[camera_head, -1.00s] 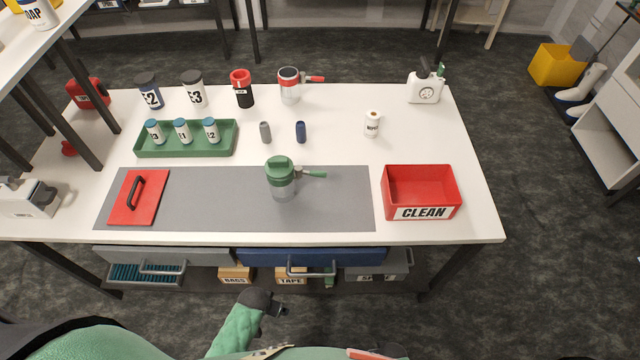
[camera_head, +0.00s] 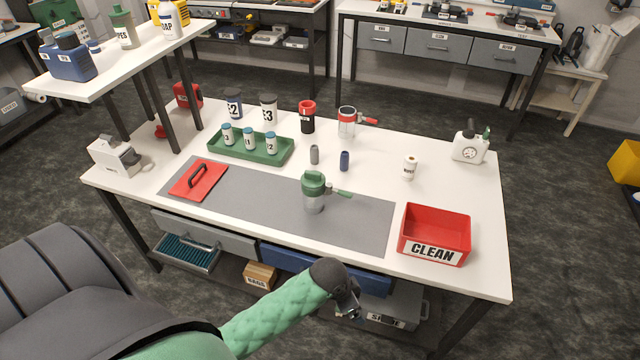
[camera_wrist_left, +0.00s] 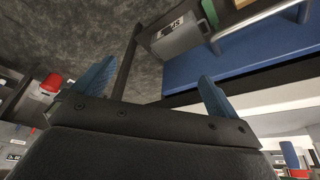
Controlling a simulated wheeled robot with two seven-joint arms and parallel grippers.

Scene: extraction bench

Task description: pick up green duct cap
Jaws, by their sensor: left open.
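I take this green top to be the duct cap. My left gripper (camera_head: 350,306) is in front of the bench, below the tabletop edge and well short of the canister. In the left wrist view, its two blue fingers (camera_wrist_left: 153,88) are spread apart with nothing between them. The cap is not recognisable in that view. My right gripper is not in view.
A red CLEAN bin (camera_head: 436,232) stands at the front right of the bench. A red plate with a handle (camera_head: 198,180) lies on the mat's left end. A green tray of bottles (camera_head: 278,158) is behind. The blue drawer (camera_head: 285,259) is under the front edge, near my gripper.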

